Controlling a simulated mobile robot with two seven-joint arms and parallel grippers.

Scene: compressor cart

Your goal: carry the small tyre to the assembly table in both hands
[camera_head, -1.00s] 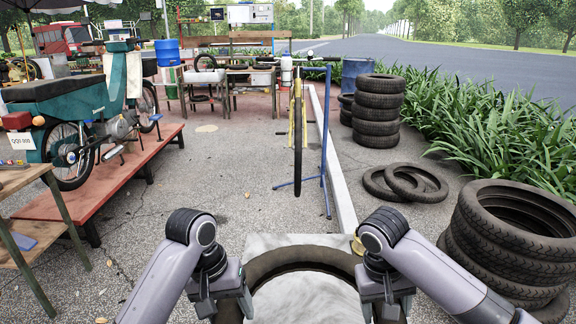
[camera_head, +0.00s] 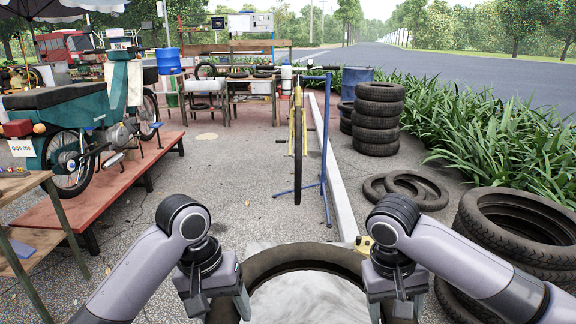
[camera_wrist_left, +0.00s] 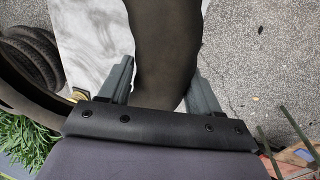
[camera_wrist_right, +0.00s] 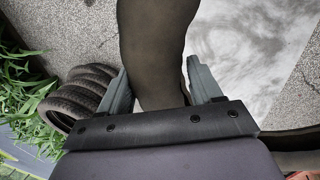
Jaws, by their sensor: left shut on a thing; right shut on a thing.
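The small tyre (camera_head: 305,256) is a dark ring held low in front of me, its near part cut off by the picture edge. My left gripper (camera_head: 243,300) is shut on its left side. My right gripper (camera_head: 372,300) is shut on its right side. In the left wrist view the tyre (camera_wrist_left: 168,45) passes between both fingers, and the tyre in the right wrist view (camera_wrist_right: 155,50) does the same. A pale marbled surface (camera_head: 305,300) shows through the ring. I cannot tell whether the tyre touches it, or which table is the assembly table.
A tyre stack (camera_head: 515,235) stands close on the right, with loose tyres (camera_head: 405,188) and another stack (camera_head: 378,115) beyond. A blue stand (camera_head: 325,150) with a yellow bicycle part (camera_head: 298,145) is ahead. A red bench (camera_head: 120,185) bears a green motorbike (camera_head: 85,115). Open pavement lies between.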

